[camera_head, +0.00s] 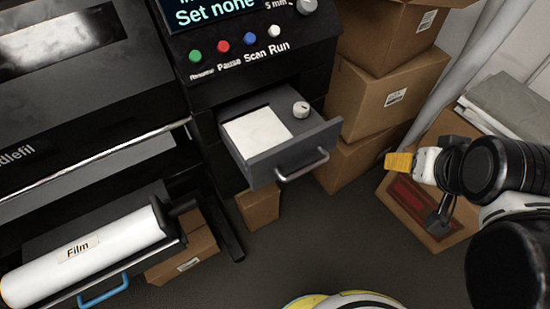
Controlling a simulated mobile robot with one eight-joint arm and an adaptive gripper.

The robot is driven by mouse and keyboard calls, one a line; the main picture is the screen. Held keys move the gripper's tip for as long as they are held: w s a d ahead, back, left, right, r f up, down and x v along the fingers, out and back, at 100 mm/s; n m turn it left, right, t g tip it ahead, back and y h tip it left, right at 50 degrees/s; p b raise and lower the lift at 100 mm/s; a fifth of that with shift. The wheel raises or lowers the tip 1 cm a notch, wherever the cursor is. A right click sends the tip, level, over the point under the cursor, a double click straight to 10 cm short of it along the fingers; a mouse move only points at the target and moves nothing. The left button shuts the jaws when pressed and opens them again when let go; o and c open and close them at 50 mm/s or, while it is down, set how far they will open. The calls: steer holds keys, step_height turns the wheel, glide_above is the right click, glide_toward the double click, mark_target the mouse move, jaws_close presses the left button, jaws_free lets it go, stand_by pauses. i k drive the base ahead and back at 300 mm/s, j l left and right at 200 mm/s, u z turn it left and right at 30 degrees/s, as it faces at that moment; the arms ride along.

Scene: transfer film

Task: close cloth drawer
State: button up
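The cloth drawer (270,160) is a dark grey drawer standing pulled out below the control panel. It has a silver bar handle (302,166) on its front. A folded white cloth (257,131) lies inside at the left, and a small white-topped round object (300,109) sits at the back right. My gripper (412,168) is at the right, apart from the drawer and its handle, with a yellow part at its tip pointing left. The fingers are not clear enough to show their opening, and nothing is visibly held.
A white film roll (85,255) lies on a lower pulled-out tray with a blue handle (104,291) at the left. Cardboard boxes (385,95) are stacked right of the drawer. An open box (415,205) is below my gripper. The floor (330,245) before the drawer is clear.

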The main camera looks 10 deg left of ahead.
mark_target(262, 133)
steer(key=k+u, duration=0.15)
steer(key=u, duration=0.75)
steer(key=j+z, duration=0.1)
steer(key=k+j, duration=0.05)
